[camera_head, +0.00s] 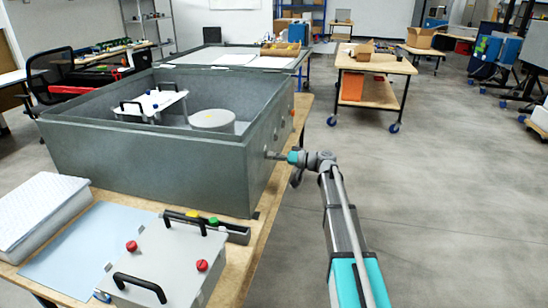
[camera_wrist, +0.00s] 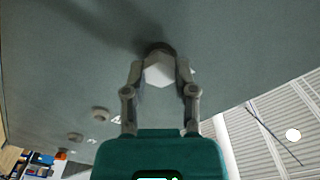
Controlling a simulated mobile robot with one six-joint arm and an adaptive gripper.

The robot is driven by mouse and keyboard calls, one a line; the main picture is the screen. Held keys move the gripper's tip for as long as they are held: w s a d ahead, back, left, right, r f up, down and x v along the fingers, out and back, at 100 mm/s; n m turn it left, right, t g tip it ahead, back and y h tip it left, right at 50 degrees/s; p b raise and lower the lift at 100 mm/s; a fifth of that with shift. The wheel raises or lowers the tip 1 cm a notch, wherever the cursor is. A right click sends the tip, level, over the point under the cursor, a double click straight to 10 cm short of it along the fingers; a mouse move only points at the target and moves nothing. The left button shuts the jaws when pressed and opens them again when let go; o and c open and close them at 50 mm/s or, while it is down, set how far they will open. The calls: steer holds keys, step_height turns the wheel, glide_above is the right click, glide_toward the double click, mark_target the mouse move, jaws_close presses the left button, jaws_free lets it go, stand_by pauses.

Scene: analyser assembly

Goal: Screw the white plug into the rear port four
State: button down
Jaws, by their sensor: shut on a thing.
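In the wrist view the white plug (camera_wrist: 160,71), with a hexagonal head, sits between the two fingers of my gripper (camera_wrist: 160,76). My gripper is shut on it. A dark ring (camera_wrist: 158,47) shows just beyond the plug, against the grey wall; I cannot tell how far the plug is in the port. In the head view my gripper (camera_head: 274,155) reaches the right outer side of the large grey analyser housing (camera_head: 150,165). The plug is too small to make out there. Other round ports (camera_wrist: 100,113) show on the wall at the left of the wrist view.
The housing stands on a wooden table (camera_head: 240,262). A grey box with black handles and red knobs (camera_head: 168,262) stands at the front, by a white block (camera_head: 38,215). Inside the housing are a white handled unit (camera_head: 152,102) and a round drum (camera_head: 212,119).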

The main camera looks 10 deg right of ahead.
steer(key=shift+w+r+m, duration=0.1)
steer(key=shift+m, duration=0.3)
steer(key=m, duration=0.4)
steer(key=shift+c, duration=1.4)
jaws_free()
steer(key=shift+d, duration=0.1)
steer(key=v, duration=0.7)
